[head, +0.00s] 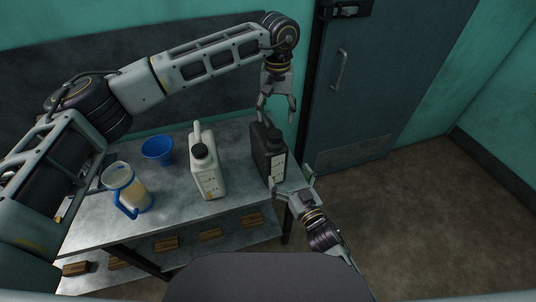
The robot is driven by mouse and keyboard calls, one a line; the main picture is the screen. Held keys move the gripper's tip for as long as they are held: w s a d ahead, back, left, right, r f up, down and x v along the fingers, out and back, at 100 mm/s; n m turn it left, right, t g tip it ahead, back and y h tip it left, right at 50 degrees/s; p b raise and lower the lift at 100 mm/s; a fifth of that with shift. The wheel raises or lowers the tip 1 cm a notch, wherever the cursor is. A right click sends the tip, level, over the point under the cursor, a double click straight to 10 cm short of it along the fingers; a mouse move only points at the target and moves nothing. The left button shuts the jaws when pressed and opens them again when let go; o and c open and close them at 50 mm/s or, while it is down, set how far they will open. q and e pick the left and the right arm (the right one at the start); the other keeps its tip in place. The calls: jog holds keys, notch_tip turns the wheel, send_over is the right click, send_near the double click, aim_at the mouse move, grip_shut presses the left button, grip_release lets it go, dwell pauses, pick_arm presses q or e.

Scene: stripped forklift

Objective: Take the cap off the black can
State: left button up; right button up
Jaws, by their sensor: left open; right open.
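The black can (268,157) stands upright at the right end of the metal table (225,205), with a pale label on its side. Its dark cap (274,133) is on top, hard to tell from the body. My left gripper (277,114) points down above and just behind the can, its fingers apart and empty. My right gripper (292,177) is low at the can's front right side, fingers open. One finger is close to the can's lower front; I cannot tell if it touches.
A white can (208,172) with a black cap stands left of the black can. A blue funnel (157,150) and a clear jug (125,186) with a blue handle are further left. Wooden blocks (210,234) lie on the lower shelf. A grey door (375,80) is behind; floor is clear right.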

aim_at(273, 148)
jog(key=shift+x, duration=6.45)
jog(key=shift+c, duration=0.3)
jog(key=shift+r, duration=0.1)
jog(key=c, duration=1.7)
jog(key=shift+c, duration=0.7)
pick_arm(q)
jog(key=shift+w, duration=0.25)
jog(key=shift+w+a, duration=0.1)
jog(key=shift+f, duration=4)
